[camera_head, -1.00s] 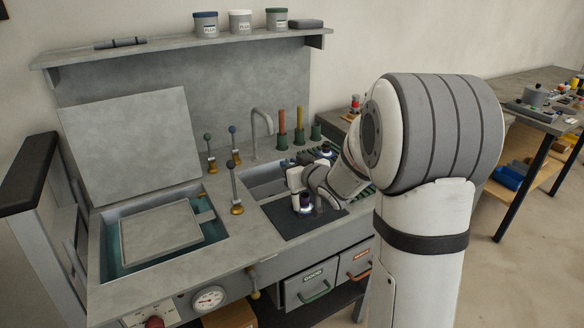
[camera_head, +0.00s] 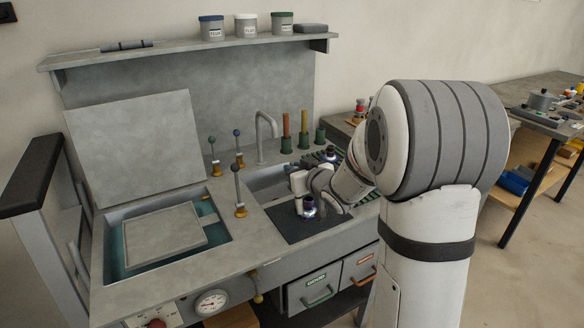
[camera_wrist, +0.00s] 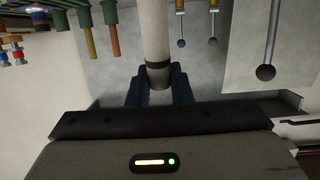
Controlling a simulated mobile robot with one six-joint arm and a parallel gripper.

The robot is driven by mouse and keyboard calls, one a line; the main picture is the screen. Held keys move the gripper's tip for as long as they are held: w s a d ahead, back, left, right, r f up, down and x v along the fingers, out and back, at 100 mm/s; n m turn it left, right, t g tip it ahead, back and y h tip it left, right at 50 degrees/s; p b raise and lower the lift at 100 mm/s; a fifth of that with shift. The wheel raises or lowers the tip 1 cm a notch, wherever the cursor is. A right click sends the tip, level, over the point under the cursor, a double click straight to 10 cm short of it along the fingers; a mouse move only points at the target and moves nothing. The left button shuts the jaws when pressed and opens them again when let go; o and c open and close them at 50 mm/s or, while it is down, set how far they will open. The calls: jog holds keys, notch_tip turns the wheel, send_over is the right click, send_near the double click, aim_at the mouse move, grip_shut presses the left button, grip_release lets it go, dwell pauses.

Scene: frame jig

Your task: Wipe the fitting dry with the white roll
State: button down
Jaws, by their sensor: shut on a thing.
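The white roll (camera_wrist: 154,28) is a pale cylinder with a dark band near its lower end in the wrist view. My gripper (camera_wrist: 159,88) is shut on it, with a dark blue finger on either side of the banded end. In the head view my gripper (camera_head: 299,184) is low over the dark mat at the sink's front. My wrist hides part of this area.
A grey faucet (camera_head: 266,135) and coloured rods in green holders (camera_head: 285,142) stand behind the sink. Upright levers with ball knobs (camera_head: 237,190) stand to its left. A lidded basin (camera_head: 165,236) is farther left. The shelf (camera_head: 190,48) holds labelled jars.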

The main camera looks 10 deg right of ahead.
jog(key=shift+s+d, duration=0.25)
jog(key=shift+s, duration=0.5)
jog(key=shift+s+d, duration=0.25)
jog(key=shift+s, duration=0.5)
jog(key=shift+w+a, duration=0.2)
jog(key=shift+w, duration=0.45)
jog(key=shift+w+a, duration=0.2)
jog(key=shift+w, duration=0.6)
jog(key=shift+s+d, duration=0.25)
jog(key=shift+s, duration=0.5)
jog(key=shift+s+d, duration=0.2)
jog(key=shift+s, duration=0.5)
